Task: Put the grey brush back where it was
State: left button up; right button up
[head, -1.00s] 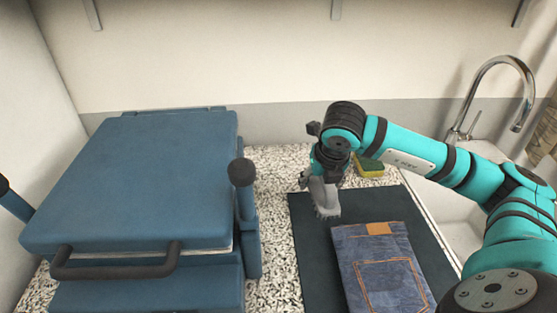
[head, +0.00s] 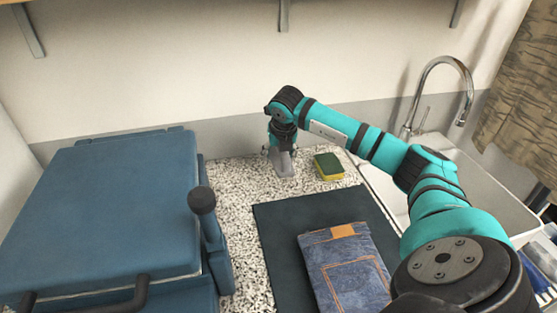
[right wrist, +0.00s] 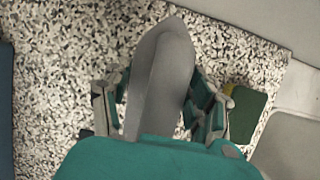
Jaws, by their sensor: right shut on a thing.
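The grey brush (head: 284,166) is held in my right gripper (head: 281,153) over the speckled counter, behind the dark mat and left of the sponge. In the right wrist view the brush (right wrist: 162,85) points away from the camera, between the two fingers of my right gripper (right wrist: 160,108), which is shut on it. I cannot tell whether the brush touches the counter. My left gripper is not in view.
A green and yellow sponge (head: 328,166) lies just right of the brush. Folded jeans (head: 346,268) lie on the dark mat (head: 280,225). A blue press-like box (head: 105,215) stands at left, a sink (head: 480,185) with a tap at right.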

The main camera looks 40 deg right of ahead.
aim_at(279, 163)
notch_tip(279, 163, down, 3)
jog(key=shift+w+d+f+p, duration=0.1)
jog(key=shift+d+f+p, duration=0.05)
jog(key=shift+p, duration=0.4)
jog(key=shift+f, duration=0.15)
jog(key=shift+f+b, duration=0.25)
jog(key=shift+b, duration=0.05)
jog(key=o, duration=1.1)
jog(key=shift+r, duration=0.1)
